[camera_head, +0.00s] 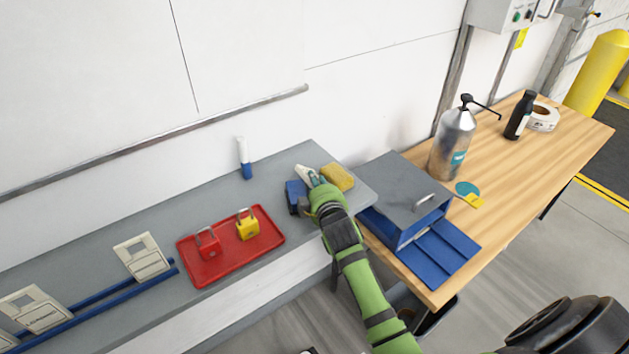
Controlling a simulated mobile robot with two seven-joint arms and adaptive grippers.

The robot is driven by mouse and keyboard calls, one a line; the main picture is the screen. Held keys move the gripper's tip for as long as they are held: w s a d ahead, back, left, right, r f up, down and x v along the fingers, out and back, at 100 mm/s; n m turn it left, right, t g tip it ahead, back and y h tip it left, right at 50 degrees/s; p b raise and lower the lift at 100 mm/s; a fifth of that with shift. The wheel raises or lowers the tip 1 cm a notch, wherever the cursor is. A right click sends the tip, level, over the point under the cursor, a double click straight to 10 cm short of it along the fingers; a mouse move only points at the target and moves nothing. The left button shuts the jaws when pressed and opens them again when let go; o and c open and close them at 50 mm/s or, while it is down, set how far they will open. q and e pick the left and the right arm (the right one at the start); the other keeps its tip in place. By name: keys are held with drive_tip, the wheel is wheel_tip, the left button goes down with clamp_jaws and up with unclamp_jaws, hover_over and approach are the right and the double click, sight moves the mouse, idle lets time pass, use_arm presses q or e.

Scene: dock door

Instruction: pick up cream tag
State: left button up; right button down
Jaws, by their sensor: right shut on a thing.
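My right gripper (322,194) reaches in from the lower right, over the right end of the grey shelf (210,185). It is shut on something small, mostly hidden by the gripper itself. A pale object with a teal part (307,175) shows at its tips and seems to be what it holds. I cannot tell whether this is the cream tag. Two cream plate-like pieces, one nearer the tray (143,257) and one at far left (35,308), stand well away from the gripper. My left gripper is not in view.
A dark blue block (296,197) and a yellow sponge (338,177) flank the gripper closely. A red tray (230,262) holds a red and a yellow padlock.

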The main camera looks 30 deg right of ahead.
drive_tip(key=shift+r, duration=0.1)
drive_tip(key=shift+r, duration=0.3)
wheel_tip(320, 180, up, 4)
drive_tip(key=shift+d+f+b, duration=0.15)
drive_tip(key=shift+f+b, duration=0.05)
drive_tip(key=shift+b, duration=0.25)
drive_tip(key=s+d+r+b, duration=0.2)
drive_tip(key=s+d+r, duration=0.4)
drive_tip(key=d, duration=0.3)
drive_tip(key=shift+d+r, duration=0.3)
drive_tip(key=shift+d, duration=0.1)
